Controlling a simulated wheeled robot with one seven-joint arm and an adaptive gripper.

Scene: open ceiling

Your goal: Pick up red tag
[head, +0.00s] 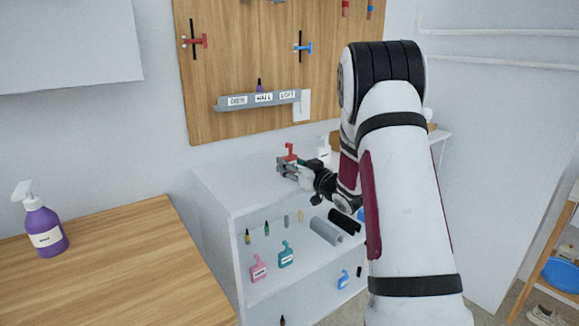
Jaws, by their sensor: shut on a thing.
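The red tag (290,151) stands upright between the fingers of my gripper (285,165), just above the white top of the shelf unit (238,194). My gripper is shut on the tag, and its fingers hide the tag's lower part. My arm comes in from the right and covers the right part of the unit. I cannot tell whether the tag touches the surface below it.
A wooden pegboard (230,60) with clamps and a grey ledge (256,100) rises behind the unit. A purple bottle (44,228) stands on the wooden table (120,265) at left.

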